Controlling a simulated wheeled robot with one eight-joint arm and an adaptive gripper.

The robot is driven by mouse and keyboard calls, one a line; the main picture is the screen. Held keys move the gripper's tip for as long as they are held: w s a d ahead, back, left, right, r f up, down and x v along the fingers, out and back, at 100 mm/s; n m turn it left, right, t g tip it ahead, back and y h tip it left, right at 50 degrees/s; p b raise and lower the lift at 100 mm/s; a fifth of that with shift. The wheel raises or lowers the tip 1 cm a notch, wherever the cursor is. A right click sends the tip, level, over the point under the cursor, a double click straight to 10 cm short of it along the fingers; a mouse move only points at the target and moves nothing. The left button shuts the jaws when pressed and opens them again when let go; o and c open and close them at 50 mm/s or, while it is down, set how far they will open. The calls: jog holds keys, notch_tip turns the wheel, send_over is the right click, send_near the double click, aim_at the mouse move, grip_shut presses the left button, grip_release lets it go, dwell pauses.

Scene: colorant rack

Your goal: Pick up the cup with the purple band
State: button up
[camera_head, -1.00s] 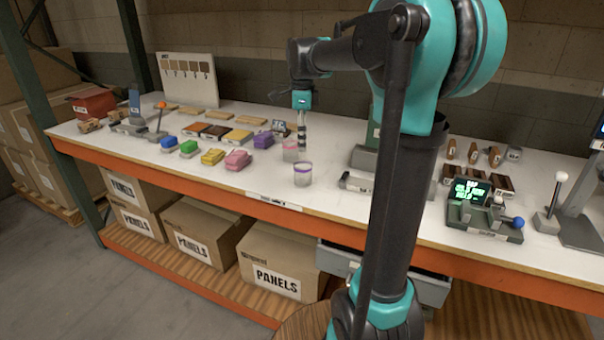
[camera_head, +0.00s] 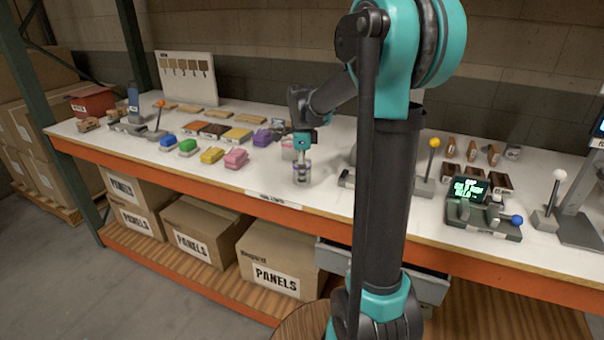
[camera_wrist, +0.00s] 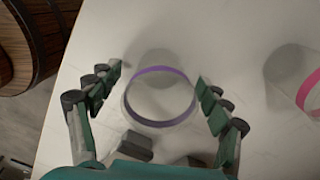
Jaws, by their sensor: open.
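The cup with the purple band (camera_wrist: 184,117) is clear and stands on the white bench top. In the wrist view it sits between the two open fingers of my gripper (camera_wrist: 159,92), with a finger close on each side. I cannot tell whether either finger touches it. In the head view my gripper (camera_head: 301,165) is down over the cup (camera_head: 301,180) near the bench's front edge and hides most of it. A similar cup with a pink band (camera_head: 289,153) stands just behind it; its band also shows at the right edge of the wrist view (camera_wrist: 308,90).
Coloured blocks, such as the pink one (camera_head: 236,158) and the purple one (camera_head: 262,136), lie to the left. A yellow-knobbed lever (camera_head: 433,157) and a small lit display (camera_head: 469,190) stand to the right. The bench's front edge (camera_head: 262,204) is close to the cup.

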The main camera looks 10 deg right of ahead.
jog(key=shift+c, duration=0.2)
jog(key=c, duration=1)
jog(key=shift+c, duration=0.2)
